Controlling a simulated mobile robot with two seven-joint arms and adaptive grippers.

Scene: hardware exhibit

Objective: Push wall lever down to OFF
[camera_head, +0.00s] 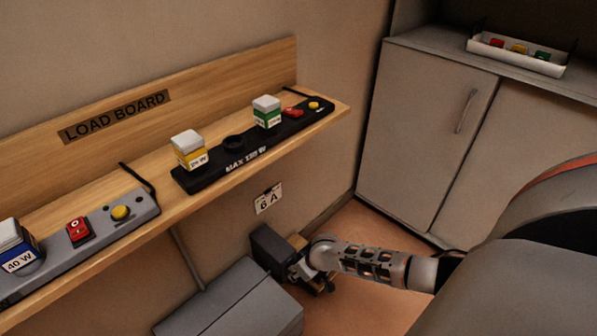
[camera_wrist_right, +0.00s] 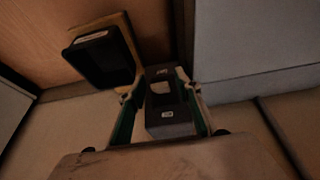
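A dark wall switch box (camera_head: 268,249) sits low on the wall under the "6 A" sign. My right gripper (camera_head: 308,273) is right beside its front in the head view. In the right wrist view the fingers of my right gripper (camera_wrist_right: 163,118) stand apart, with a dark labelled box (camera_wrist_right: 168,124) between or just beyond them. Beside it in that view is a black block (camera_wrist_right: 102,60) on a tan plate. I cannot tell for sure which part is the lever, its position, or whether a finger touches it. My left gripper is not in view.
A grey box (camera_head: 235,300) stands below and left of the switch box. Above is a wooden shelf (camera_head: 185,205) with a grey strip (camera_head: 95,235) and a black strip (camera_head: 215,172). A grey cabinet (camera_head: 420,130) carries a white tray (camera_head: 515,57). Orange floor is clear between.

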